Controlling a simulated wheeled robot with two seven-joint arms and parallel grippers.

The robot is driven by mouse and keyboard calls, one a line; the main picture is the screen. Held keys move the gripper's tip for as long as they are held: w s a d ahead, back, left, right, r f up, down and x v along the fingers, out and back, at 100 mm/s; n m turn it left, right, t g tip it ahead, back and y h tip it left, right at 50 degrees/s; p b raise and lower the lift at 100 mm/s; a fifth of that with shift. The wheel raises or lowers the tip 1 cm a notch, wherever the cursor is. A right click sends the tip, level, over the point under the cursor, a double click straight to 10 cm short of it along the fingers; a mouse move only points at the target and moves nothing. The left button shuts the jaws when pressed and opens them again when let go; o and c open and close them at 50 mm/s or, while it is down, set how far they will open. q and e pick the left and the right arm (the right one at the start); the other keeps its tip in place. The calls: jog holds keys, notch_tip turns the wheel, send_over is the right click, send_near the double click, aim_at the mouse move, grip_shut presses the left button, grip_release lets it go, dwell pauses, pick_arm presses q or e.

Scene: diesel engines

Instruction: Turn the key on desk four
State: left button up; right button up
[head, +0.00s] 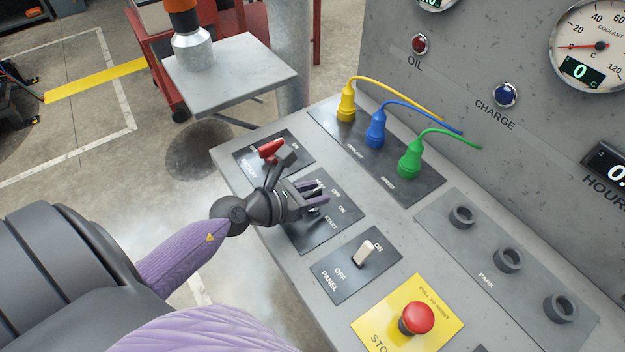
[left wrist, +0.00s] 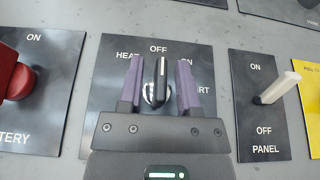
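The key (left wrist: 160,80) is a black upright grip on a round metal base, on a dark plate (left wrist: 112,85) marked HEAT, OFF, ON and START. Its white line points up toward OFF. My left gripper (left wrist: 160,83) is open, with one purple finger on each side of the key and a visible gap on both sides. In the head view my left gripper (head: 318,195) is low over the same plate (head: 308,236) and hides most of the key. My right gripper is in neither view. No desk number shows.
A red battery switch (head: 271,149) stands left of the key plate. A white panel lever (head: 365,252) and a red stop button (head: 416,318) stand right of it. Plugs with yellow (head: 346,105), blue (head: 376,132) and green (head: 410,160) cables stand behind, before the gauge panel.

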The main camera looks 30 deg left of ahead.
pick_arm(q)
jog(key=v, duration=1)
jog(key=shift+a, duration=0.1)
dwell(0.3)
